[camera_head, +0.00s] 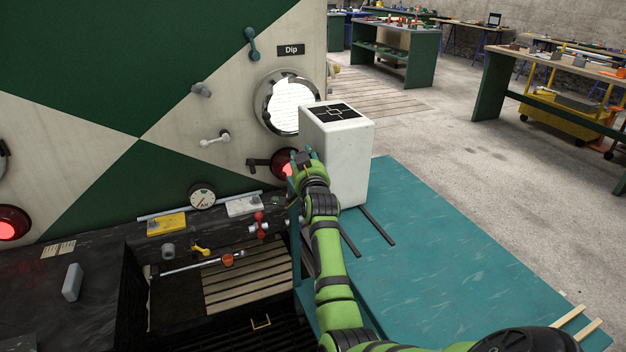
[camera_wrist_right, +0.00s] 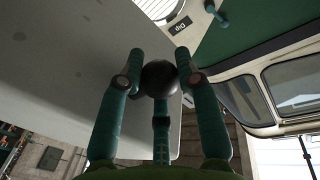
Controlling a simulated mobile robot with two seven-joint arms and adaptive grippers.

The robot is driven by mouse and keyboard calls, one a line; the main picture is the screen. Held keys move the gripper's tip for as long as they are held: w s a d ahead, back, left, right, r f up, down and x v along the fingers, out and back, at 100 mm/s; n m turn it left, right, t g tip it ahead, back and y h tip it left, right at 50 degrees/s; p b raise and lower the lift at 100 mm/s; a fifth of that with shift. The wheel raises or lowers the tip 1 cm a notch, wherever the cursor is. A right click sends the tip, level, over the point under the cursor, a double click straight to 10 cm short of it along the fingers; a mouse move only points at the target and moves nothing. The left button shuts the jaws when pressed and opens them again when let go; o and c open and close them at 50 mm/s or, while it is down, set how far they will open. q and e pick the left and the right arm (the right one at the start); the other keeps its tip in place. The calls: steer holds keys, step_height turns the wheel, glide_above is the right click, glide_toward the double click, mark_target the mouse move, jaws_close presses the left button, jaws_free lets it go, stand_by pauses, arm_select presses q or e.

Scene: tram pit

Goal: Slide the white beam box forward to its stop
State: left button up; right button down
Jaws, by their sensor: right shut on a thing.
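The white beam box (camera_head: 345,160) stands upright on two dark rails (camera_head: 377,226) on a teal platform (camera_head: 450,270). It has a black panel with white lines on top and stands beside the round headlamp (camera_head: 290,105) of the tram front. My right gripper (camera_head: 302,160) is at the box's left side, low down. In the right wrist view, my gripper's fingers (camera_wrist_right: 158,75) are shut around a black ball knob (camera_wrist_right: 160,78), with the pale box wall (camera_wrist_right: 75,60) behind it. The stop is not discernible. My left gripper is not in view.
A red lamp (camera_head: 283,164) and a black lever (camera_head: 257,162) are close to my right gripper. The rails are bare on the near side of the box.

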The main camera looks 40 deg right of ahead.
steer(key=x, duration=0.1)
steer(key=b+x, duration=0.1)
steer(key=x, duration=0.1)
steer(key=shift+w+a, duration=0.2)
steer(key=shift+w, duration=0.05)
steer(key=shift+r, duration=0.45)
steer(key=c, duration=1.2)
jaws_free()
steer(key=shift+r, duration=0.1)
steer(key=o, duration=0.3)
steer(key=shift+w+d+f, duration=0.1)
steer(key=shift+w+f, duration=0.1)
steer(key=v, duration=1.1)
steer(key=shift+s+a+f, duration=0.2)
steer(key=shift+s+f, duration=0.05)
steer(key=shift+s, duration=0.05)
